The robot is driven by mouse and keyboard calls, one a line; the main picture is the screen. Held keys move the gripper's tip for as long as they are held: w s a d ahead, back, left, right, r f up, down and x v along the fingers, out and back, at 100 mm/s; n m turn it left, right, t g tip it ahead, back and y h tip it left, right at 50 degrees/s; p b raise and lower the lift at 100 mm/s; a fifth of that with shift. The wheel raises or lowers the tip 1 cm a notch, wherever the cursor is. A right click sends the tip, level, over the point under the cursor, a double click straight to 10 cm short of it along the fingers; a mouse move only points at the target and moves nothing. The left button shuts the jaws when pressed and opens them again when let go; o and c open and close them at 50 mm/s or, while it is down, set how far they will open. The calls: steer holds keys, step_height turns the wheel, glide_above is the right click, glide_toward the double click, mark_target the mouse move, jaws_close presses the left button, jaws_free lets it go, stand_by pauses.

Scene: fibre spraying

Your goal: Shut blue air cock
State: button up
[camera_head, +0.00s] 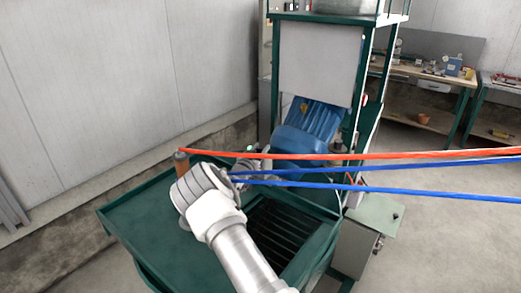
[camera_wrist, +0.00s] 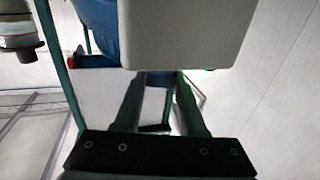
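I cannot make out a blue air cock for certain in either view. In the head view two blue hoses (camera_head: 400,188) run from the right to a cluster of small grey fittings (camera_head: 250,169) just beyond my wrist. In the wrist view my gripper (camera_wrist: 159,76) shows two dark fingers apart, with pale background visible between them and nothing clearly held. A pale block (camera_wrist: 185,32) fills the top middle of that view and covers what lies behind it near the fingertips. A blue shape (camera_wrist: 98,22) stands left of the block, partly hidden.
An orange-red hose (camera_head: 400,155) crosses above the blue ones. A green bench (camera_head: 140,222) with a dark grate (camera_head: 275,233) lies under my arm. A blue motor-like unit (camera_head: 308,128) stands behind it on a green frame. A grey-green box (camera_head: 365,235) stands to the right.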

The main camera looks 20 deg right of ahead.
jaws_close()
